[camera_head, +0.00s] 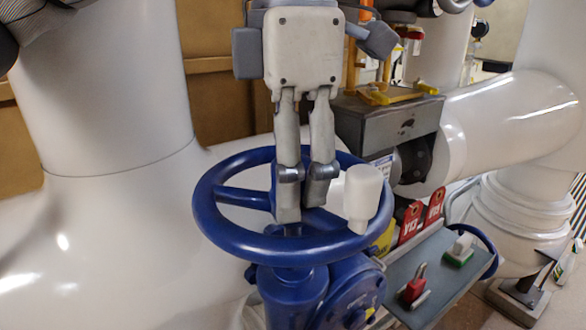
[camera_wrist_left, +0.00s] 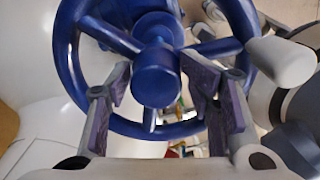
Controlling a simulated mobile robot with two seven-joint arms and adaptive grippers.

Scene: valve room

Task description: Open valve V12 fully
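A blue handwheel (camera_head: 222,222) lies almost level on a blue valve body (camera_head: 292,290) in the head view. A white upright knob (camera_head: 362,192) stands on its right rim. My left gripper (camera_head: 303,192) points down over the wheel's middle; its fingers hide part of the spokes and hub. In the left wrist view the wheel (camera_wrist_left: 66,60) fills the middle, with the knob (camera_wrist_left: 280,62) at right. There the fingers of my left gripper (camera_wrist_left: 160,85) are apart, with the blue hub (camera_wrist_left: 155,78) showing between them. Contact cannot be told. My right gripper is not in view.
Thick white pipes (camera_head: 105,110) stand at left and run at right. A grey box (camera_head: 385,120) sits behind the wheel. Red tags (camera_head: 411,222) hang at right, their text hard to read. A grey tray (camera_head: 440,272) holds a red padlock (camera_head: 413,289) and a green-and-white item (camera_head: 460,250).

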